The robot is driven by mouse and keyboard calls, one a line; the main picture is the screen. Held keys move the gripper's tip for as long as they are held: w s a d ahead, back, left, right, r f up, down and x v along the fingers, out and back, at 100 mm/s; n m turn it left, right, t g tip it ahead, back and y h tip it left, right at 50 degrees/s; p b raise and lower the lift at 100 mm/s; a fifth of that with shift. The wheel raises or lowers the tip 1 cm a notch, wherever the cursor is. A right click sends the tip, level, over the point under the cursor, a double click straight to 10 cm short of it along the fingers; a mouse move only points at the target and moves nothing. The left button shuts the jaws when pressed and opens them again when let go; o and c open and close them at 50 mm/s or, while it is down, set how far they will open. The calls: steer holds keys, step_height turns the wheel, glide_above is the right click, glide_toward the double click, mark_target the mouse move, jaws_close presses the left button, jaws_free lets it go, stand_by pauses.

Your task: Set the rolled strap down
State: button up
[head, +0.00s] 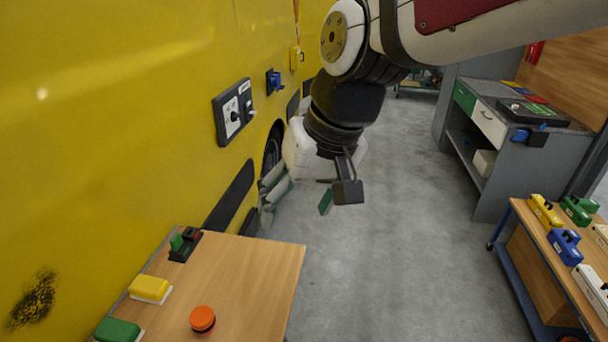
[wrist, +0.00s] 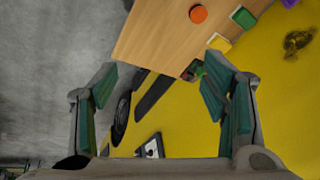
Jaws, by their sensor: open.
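The rolled strap (head: 202,319) appears to be the short orange round roll lying flat near the front of the wooden table at lower left. It also shows at the top of the wrist view (wrist: 198,14). My gripper (head: 298,198) is open and empty, above and beyond the table's far right corner, clear of the strap. In the wrist view its green-padded fingers (wrist: 160,88) stand wide apart with nothing between them. The wooden table (head: 258,272) carries the strap on its bare top.
A yellow block (head: 150,288), a green block (head: 118,330) and a small switch box (head: 185,244) line the table's wall side. The yellow vehicle side (head: 120,120) rises at left. A cart (head: 535,240) with coloured blocks and a grey workbench (head: 490,140) stand right. The middle floor is clear.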

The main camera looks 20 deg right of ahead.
steer(key=s+d+r+t+h, duration=0.2)
steer(key=s+d, duration=0.4)
steer(key=s, duration=0.2)
steer(key=shift+s+r, duration=0.15)
steer(key=shift+s, duration=0.15)
steer(key=shift+d, duration=0.1)
steer(key=shift+c, duration=0.4)
